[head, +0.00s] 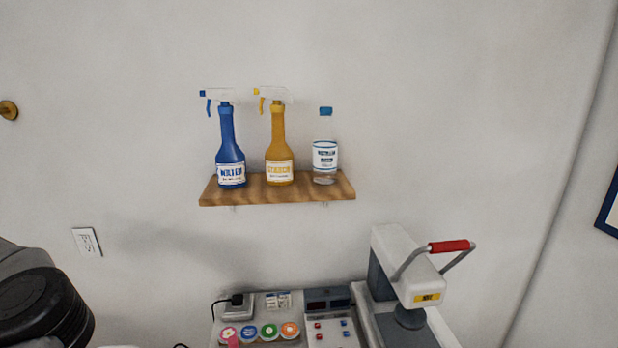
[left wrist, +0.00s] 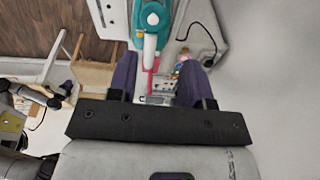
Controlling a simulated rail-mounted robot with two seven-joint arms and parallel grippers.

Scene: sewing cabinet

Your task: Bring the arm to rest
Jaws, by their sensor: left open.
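My left gripper (left wrist: 155,72) shows in the left wrist view with its two dark purple fingers spread apart. It is open, and nothing is clamped between the fingers. A teal and white object (left wrist: 152,18) with a thin pink-red strip lies in line with the gap, beyond the fingertips. I cannot tell how far away it is. In the head view only a black rounded part of my left arm (head: 42,305) shows at the lower left corner; the gripper itself is outside that view. My right gripper is in neither view.
A wooden wall shelf (head: 330,190) carries a blue spray bottle (head: 228,145), a yellow spray bottle (head: 278,145) and a clear bottle (head: 325,155). Below are a white press with a red handle (head: 449,246), a control box (head: 330,330) and several coloured round lids (head: 269,331). The wall between is bare.

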